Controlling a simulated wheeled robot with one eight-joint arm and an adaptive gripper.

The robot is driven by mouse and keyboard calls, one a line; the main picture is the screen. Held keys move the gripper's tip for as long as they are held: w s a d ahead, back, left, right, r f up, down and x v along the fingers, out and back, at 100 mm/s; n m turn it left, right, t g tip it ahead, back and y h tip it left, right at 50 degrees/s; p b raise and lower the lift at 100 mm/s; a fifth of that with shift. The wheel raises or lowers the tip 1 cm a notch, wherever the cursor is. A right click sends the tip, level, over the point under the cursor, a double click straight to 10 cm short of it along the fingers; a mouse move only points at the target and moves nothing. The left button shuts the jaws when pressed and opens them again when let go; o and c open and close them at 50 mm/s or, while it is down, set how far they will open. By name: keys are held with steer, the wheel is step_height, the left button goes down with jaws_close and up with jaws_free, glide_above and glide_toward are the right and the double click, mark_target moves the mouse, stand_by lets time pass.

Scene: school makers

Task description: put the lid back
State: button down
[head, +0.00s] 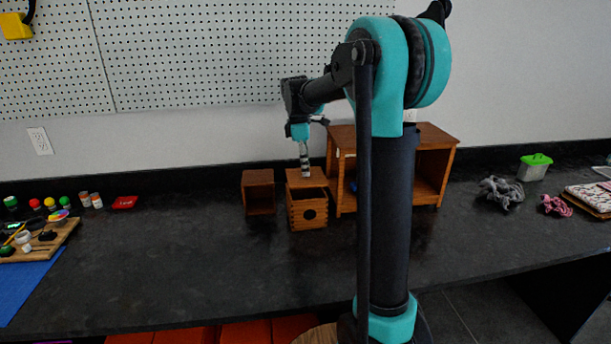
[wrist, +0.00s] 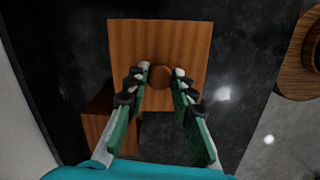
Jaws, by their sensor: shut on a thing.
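The lid is a square, flat wooden board (wrist: 185,40) with a round knob (wrist: 160,80) in the wrist view. My gripper (wrist: 162,74) has its two fingers on either side of the knob and is shut on it. In the head view my gripper (head: 304,163) points down at the lid (head: 297,179). The lid is over the top or back of a small wooden box (head: 295,216) with a round dark hole in its front. I cannot tell from these views whether the lid touches the box rim.
A small open wooden cubby (head: 258,178) stands just left of the box. A larger open wooden shelf (head: 437,139) stands close on the right. The pegboard wall (head: 220,50) is behind.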

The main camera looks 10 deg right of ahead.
mark_target(301, 176)
steer(key=shift+f, duration=1.65)
steer(key=shift+f, duration=0.6)
steer(key=c, duration=1.3)
jaws_free()
step_height(301, 176, up, 13)
steer(key=a, duration=0.1)
steer(key=s+d+f+m+t, duration=0.1)
steer(key=s+f+m, duration=0.4)
steer(key=s+f, duration=0.3)
steer(key=s+d+f+m+t+y, duration=0.1)
steer(key=s+d+f+m+t, duration=0.1)
steer(key=s+f+m, duration=0.3)
steer(key=s+d+f+m+t, duration=0.1)
steer(key=s+f+m, duration=0.4)
steer(key=s+f, duration=0.8)
steer(key=shift+s+d+m, duration=0.2)
steer(key=shift+s+d, duration=0.1)
steer(key=shift+s, duration=0.25)
steer(key=shift+s+d+m, duration=0.2)
steer(key=shift+s+d, duration=0.1)
steer(key=shift+s, duration=0.25)
